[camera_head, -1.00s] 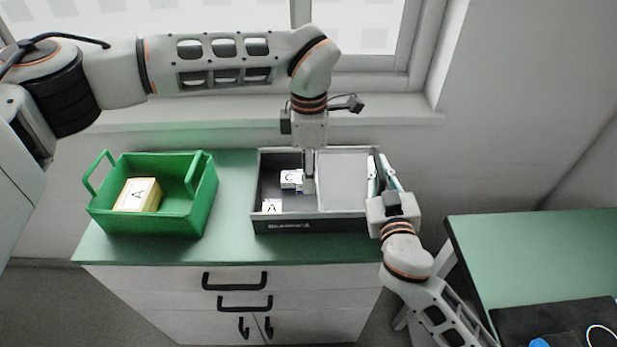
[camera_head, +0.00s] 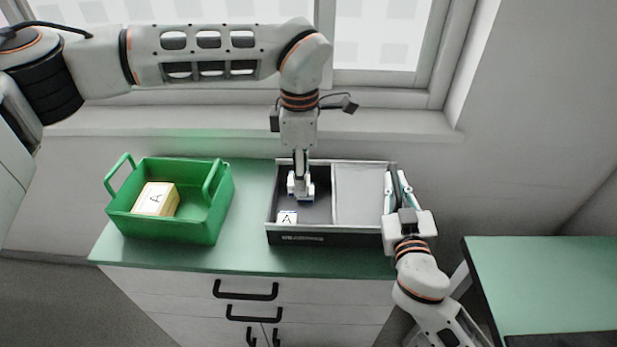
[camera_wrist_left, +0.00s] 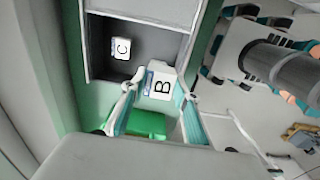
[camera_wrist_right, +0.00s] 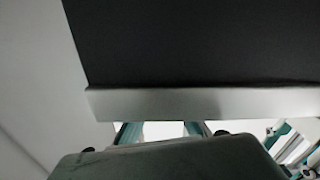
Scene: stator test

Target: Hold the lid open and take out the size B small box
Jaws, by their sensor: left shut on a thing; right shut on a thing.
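A grey box (camera_head: 322,239) with dark insides stands on the cabinet, its left half open and a pale grey lid (camera_head: 363,194) over its right half. My left gripper (camera_head: 300,188) points down over the open half. It is shut on the small white box B (camera_wrist_left: 161,82), whose letter shows between the fingers in the left wrist view. My right gripper (camera_head: 397,188) is shut at the right edge of the lid; the exact grip is hard to see.
A green basket (camera_head: 168,228) with raised handles stands to the left and holds a yellowish box marked A (camera_head: 156,199). A strip of green cabinet top (camera_head: 250,200) between basket and grey box is free. Another green table (camera_head: 545,280) is at the right.

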